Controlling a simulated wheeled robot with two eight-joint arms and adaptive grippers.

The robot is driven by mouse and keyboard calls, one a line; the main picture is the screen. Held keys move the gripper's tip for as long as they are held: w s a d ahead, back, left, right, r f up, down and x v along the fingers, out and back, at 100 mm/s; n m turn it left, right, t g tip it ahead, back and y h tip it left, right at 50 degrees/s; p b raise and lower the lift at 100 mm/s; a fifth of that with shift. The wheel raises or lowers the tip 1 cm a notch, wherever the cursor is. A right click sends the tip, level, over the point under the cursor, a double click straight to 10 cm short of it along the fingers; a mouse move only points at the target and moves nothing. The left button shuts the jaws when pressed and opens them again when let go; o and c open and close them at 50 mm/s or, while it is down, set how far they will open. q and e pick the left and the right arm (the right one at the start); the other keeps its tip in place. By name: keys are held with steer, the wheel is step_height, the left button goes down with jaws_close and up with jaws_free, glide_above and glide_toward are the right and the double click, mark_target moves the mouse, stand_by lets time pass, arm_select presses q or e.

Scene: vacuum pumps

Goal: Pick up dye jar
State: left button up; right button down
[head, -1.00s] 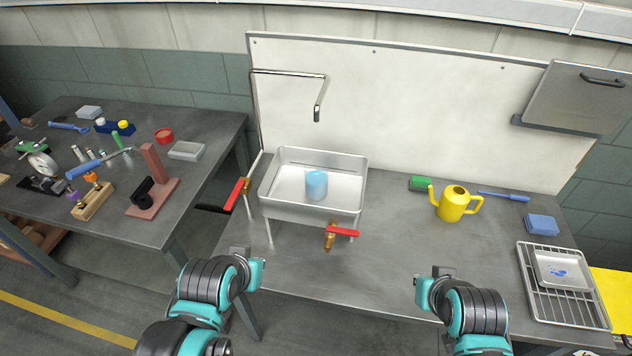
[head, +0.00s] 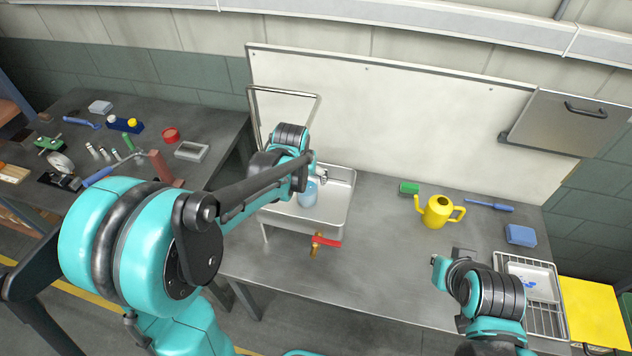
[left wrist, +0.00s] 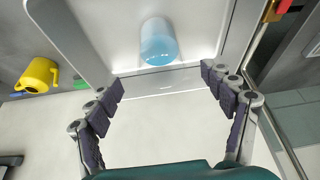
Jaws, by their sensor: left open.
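The dye jar, a light blue cylinder (head: 308,194), stands inside the metal sink basin (head: 340,207). In the left wrist view, the jar (left wrist: 158,42) is at the top middle, with the basin wall around it. My left gripper (left wrist: 165,85) is open and empty, its dark-padded fingers spread to either side of and short of the jar. In the head view, my left gripper (head: 320,180) is over the basin close to the jar, partly hidden by my arm. My right arm is at the lower right; its fingers do not show.

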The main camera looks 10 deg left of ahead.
mark_target(307, 183)
arm_select(q)
steer(key=b+x, duration=0.1)
steer(key=x, duration=0.7)
steer(key=shift+w, duration=0.1)
steer(key=c, duration=1.6)
steer(key=shift+r, duration=0.15)
steer(key=shift+c, duration=0.2)
